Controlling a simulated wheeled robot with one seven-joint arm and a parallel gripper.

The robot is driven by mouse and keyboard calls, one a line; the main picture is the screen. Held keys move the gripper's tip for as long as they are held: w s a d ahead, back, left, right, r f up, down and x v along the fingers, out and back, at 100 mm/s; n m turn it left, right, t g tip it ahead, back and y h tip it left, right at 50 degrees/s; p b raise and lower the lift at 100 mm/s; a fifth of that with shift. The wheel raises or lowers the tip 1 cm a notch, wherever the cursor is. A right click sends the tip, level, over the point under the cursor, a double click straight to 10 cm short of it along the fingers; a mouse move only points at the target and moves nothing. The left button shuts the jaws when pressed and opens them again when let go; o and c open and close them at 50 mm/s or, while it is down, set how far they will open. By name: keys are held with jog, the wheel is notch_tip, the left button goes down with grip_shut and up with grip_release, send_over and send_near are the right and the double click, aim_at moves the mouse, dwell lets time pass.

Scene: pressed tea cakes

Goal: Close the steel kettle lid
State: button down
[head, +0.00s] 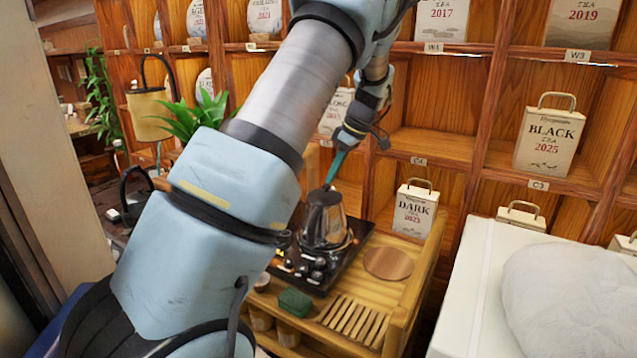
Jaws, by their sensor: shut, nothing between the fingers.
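I cannot tell from this view whether the lid is raised or seated. My gripper (332,178) points down at the kettle's top with its teal fingers together and nothing between them. The fingertips are at or very near the kettle's top; contact cannot be told.
The slatted wooden tea table (352,318) carries a round wooden disc (388,263) and a green block (294,302). A "DARK" tea bag (414,211) stands to the right of the kettle. Shelves rise behind. A white box (480,290) with a pale round bundle (575,298) is at right.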

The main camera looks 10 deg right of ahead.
jog(key=shift+w+f, duration=0.15)
jog(key=shift+f, duration=0.2)
dwell(0.4)
